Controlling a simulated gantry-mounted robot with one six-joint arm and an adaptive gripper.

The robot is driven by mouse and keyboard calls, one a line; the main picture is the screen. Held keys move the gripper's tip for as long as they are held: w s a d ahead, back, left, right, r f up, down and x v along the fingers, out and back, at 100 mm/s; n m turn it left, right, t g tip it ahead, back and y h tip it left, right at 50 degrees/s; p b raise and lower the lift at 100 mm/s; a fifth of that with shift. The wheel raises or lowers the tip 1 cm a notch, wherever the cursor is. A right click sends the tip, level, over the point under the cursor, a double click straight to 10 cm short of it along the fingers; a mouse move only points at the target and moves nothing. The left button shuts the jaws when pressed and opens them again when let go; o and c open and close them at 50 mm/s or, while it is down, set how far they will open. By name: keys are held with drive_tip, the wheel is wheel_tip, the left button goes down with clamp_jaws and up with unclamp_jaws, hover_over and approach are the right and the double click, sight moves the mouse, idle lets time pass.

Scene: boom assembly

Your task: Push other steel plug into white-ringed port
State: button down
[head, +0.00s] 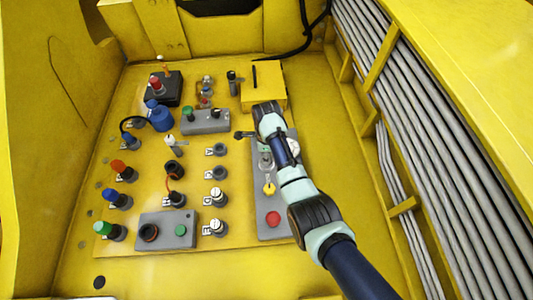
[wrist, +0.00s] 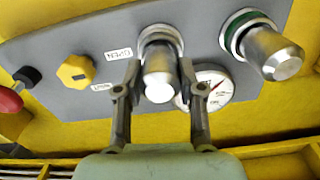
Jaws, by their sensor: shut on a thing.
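My gripper (wrist: 160,90) is shut on a steel plug (wrist: 159,82), with one finger on each side of it. The plug's far end is at a port with a pale ring (wrist: 160,36) in a grey panel (wrist: 60,40); I cannot tell how deep it sits. Another steel plug (wrist: 272,56) stands in a green-ringed port (wrist: 240,28) to the right, apart from my fingers. In the head view my arm reaches over the grey panel (head: 271,205) and hides much of its upper part; the fingers are not clear there.
A round gauge (wrist: 214,88) is close behind my right finger. A yellow knob (wrist: 76,72) and a red knob (wrist: 10,99) are to the left. In the head view, rows of connectors (head: 217,173) stand left of the panel and grey pipes (head: 420,110) run along the right wall.

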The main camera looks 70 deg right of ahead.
drive_tip(key=c, duration=0.6)
unclamp_jaws()
wheel_tip(320, 180, up, 8)
drive_tip(key=shift+f, duration=0.15)
idle(0.6)
